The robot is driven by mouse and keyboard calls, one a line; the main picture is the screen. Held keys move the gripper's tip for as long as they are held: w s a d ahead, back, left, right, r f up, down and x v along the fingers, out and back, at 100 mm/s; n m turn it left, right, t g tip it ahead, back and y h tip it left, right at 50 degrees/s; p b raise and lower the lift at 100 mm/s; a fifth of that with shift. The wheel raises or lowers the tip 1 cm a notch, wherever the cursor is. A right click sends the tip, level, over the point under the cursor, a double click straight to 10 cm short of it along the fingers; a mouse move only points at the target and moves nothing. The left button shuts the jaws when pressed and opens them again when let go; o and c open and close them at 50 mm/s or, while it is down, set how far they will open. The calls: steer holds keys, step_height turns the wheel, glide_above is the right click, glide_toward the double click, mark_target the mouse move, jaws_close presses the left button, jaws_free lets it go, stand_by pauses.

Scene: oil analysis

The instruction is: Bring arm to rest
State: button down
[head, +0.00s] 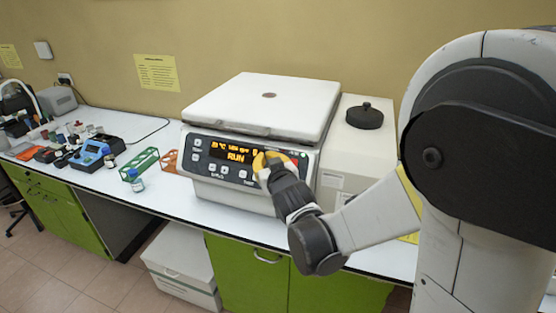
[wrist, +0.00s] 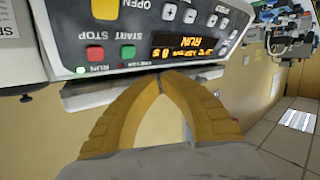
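My gripper (head: 270,160) is at the front panel of the white centrifuge (head: 262,105) in the head view. In the wrist view my gripper (wrist: 163,75) has its yellow fingertips together and nothing shows between them. The tips are close to the panel, just by the display (wrist: 186,46); I cannot tell whether they touch it. The display reads RUN in the head view. The centrifuge lid is shut. The wrist view shows the panel upside down, with a green START button (wrist: 128,52), a red STOP button (wrist: 95,53) and a lit green lamp (wrist: 80,70).
A white box with a black knob (head: 364,116) stands right of the centrifuge. A green tube rack (head: 140,164), a small bottle (head: 136,181) and an orange rack (head: 170,161) stand to its left. A blue device (head: 90,155) is farther left. White boxes (head: 180,262) stand below the bench.

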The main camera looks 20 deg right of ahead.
steer(key=s+d+f+g+b, duration=0.1)
steer(key=s+f+g+b, duration=0.3)
steer(key=s, duration=1)
steer(key=s+d+f+m+g+b, duration=0.1)
steer(key=s+f+g+b, duration=0.3)
steer(key=s, duration=1.1)
step_height(320, 180, down, 4)
steer(key=shift+f+b, duration=0.1)
steer(key=shift+b, duration=0.95)
